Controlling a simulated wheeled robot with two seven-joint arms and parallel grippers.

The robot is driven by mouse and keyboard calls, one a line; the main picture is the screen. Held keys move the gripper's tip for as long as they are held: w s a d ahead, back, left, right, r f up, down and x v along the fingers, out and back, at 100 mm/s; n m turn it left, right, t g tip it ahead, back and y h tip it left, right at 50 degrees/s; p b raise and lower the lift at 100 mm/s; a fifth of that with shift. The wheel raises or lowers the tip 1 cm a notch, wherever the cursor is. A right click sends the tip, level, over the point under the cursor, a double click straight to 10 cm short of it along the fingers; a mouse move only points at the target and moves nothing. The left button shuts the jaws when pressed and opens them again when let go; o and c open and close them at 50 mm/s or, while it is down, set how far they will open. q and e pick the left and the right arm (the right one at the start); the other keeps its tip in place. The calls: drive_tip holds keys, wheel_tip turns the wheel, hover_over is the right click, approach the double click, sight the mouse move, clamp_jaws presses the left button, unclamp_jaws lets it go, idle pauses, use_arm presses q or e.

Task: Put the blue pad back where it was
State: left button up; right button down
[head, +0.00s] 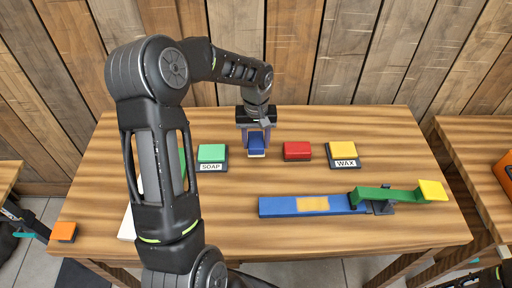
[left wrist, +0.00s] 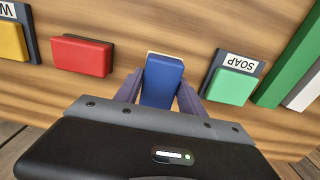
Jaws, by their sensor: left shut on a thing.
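The blue pad (head: 256,145) is between the fingers of my left gripper (head: 257,142), near the back of the table in the head view. It also shows in the left wrist view (left wrist: 162,82), where the fingers press on its two sides. A thin pale edge shows at the pad's far side; whether the pad touches the table, I cannot tell. The green pad on the SOAP plate (head: 212,153) is left of it, and a red pad (head: 297,150) is to its right. My right gripper is not in view.
A yellow pad on the WAX plate (head: 343,149) stands further right. A long blue bar (head: 280,206) with a tan patch and a green lever (head: 385,194) lies at the front right. An orange block (head: 64,231) sits at the left edge. My arm hides the table's left part.

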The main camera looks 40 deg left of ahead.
sight(256, 148)
use_arm(q)
drive_tip(key=shift+f+p, duration=0.3)
drive_tip(key=shift+f, duration=1.55)
drive_tip(key=shift+f, duration=0.1)
drive_tip(key=o, duration=1.2)
wheel_tip(256, 148, up, 12)
drive_tip(key=shift+r+b, duration=0.1)
drive_tip(key=shift+b, duration=0.6)
